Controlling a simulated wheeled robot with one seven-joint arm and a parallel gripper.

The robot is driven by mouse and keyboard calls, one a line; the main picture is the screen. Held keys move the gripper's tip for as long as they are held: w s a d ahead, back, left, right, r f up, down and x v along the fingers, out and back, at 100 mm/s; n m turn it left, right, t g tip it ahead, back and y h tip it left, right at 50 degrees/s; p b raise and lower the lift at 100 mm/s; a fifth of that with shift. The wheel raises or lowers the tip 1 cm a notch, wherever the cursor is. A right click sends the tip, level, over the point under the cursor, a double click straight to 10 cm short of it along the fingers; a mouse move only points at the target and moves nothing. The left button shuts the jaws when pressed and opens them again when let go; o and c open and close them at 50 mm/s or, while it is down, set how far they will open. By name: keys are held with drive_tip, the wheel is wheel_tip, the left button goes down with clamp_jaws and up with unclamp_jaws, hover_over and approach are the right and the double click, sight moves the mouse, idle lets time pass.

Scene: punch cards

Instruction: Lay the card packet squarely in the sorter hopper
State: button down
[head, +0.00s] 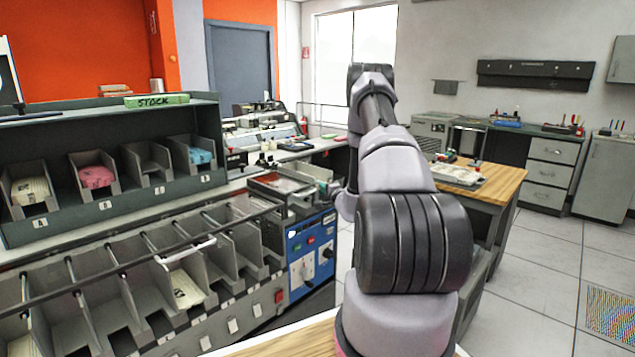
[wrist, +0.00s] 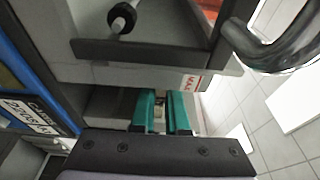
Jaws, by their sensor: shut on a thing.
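My gripper shows in the wrist view (wrist: 161,112) with two teal fingers shut on a small pale thing (wrist: 159,112), mostly hidden between them. I cannot tell whether this is the card packet. The fingers are beside a grey metal body (wrist: 130,74) with a red-lettered label, apparently part of the sorter hopper. In the head view my arm reaches toward the blue-fronted sorter (head: 312,250), and my fingers are largely hidden by it. A grey tray-like top (head: 283,184) lies on the machine. A cream packet (head: 183,288) lies in one sorter pocket.
A rack (head: 110,205) with cream, pink and blue packets in bins stands at left. A row of slanted pockets with a rail runs in front. A curved metal bar (wrist: 275,50) is close at upper right in the wrist view. A wooden-topped table (head: 505,182) stands right; floor beyond is clear.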

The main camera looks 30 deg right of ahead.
drive_tip(key=shift+f, duration=2.05)
drive_tip(key=c, duration=0.8)
unclamp_jaws()
drive_tip(key=shift+c, duration=0.2)
drive_tip(key=shift+s+f, duration=0.1)
drive_tip(key=s+d, duration=0.1)
drive_tip(key=s, duration=0.9)
drive_tip(key=shift+s, duration=0.3)
